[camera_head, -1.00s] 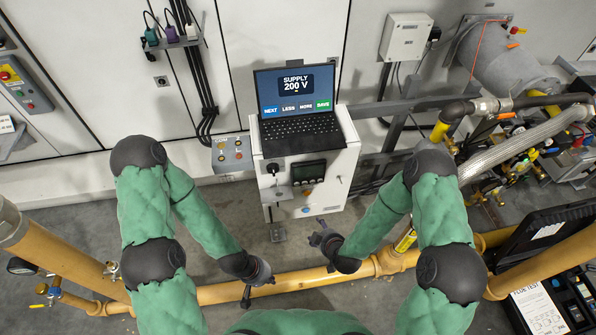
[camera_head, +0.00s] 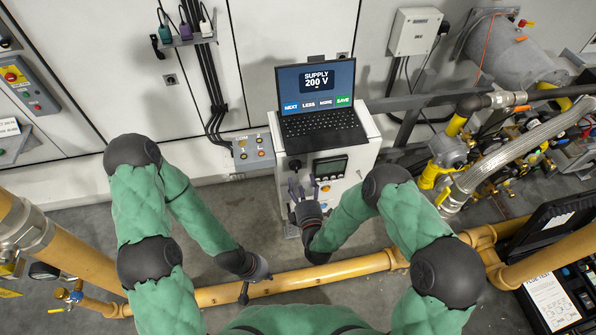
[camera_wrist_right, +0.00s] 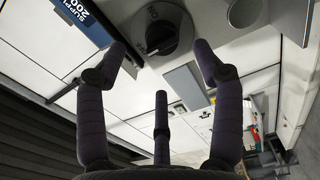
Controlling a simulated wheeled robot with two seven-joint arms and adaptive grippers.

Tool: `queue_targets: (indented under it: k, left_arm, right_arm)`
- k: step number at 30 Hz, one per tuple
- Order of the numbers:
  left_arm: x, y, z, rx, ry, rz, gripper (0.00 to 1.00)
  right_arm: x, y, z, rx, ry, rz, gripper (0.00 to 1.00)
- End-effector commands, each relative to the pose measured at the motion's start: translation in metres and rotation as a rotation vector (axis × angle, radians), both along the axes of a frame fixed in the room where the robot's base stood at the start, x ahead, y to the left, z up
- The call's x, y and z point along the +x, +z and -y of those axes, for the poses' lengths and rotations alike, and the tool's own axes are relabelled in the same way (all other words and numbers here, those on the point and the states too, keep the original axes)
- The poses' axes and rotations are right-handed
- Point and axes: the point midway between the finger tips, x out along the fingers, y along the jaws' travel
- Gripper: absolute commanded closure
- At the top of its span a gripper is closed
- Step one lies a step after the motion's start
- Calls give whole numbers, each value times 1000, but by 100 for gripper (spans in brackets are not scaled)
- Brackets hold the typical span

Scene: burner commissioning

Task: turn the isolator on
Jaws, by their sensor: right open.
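The isolator looks to be the round dark rotary knob (camera_wrist_right: 160,36) at the top of the right wrist view, on a grey face. In the head view, the knob (camera_head: 295,165) is on the upper left front of the white cabinet (camera_head: 370,133). My right gripper (camera_head: 302,186) is open and empty just below and in front of it. In the right wrist view its spread fingers (camera_wrist_right: 155,80) point towards the knob, with the knob between the upper two and apparently untouched. My left gripper (camera_head: 252,287) hangs low near the yellow pipe; its finger opening is unclear.
A laptop (camera_head: 320,126) showing "SUPPLY 200 V" stands on the cabinet. A small display (camera_head: 330,167) is right of the knob. A button box (camera_head: 253,152) is left of the cabinet. A yellow pipe (camera_head: 330,275) crosses in front.

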Motion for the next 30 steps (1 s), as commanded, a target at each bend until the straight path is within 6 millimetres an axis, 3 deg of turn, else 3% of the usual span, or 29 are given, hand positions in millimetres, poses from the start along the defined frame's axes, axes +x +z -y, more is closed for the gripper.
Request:
queue_targets:
  k: [9, 15, 23, 24, 30]
  left_arm:
    - [0, -14, 0, 0, 0, 0, 100]
    - [0, -16, 0, 0, 0, 0, 100]
    - [0, -16, 0, 0, 0, 0, 100]
    - [0, -16, 0, 0, 0, 0, 100]
    - [0, -16, 0, 0, 0, 0, 100]
  right_arm:
    - [49, -2, -10, 2, 1, -1, 32]
    - [61, -1, -12, 3, 0, -3, 32]
    - [62, 0, -12, 3, 0, -3, 32]
    - [62, 0, -12, 3, 0, -3, 35]
    - [62, -1, -12, 3, -1, -3, 87]
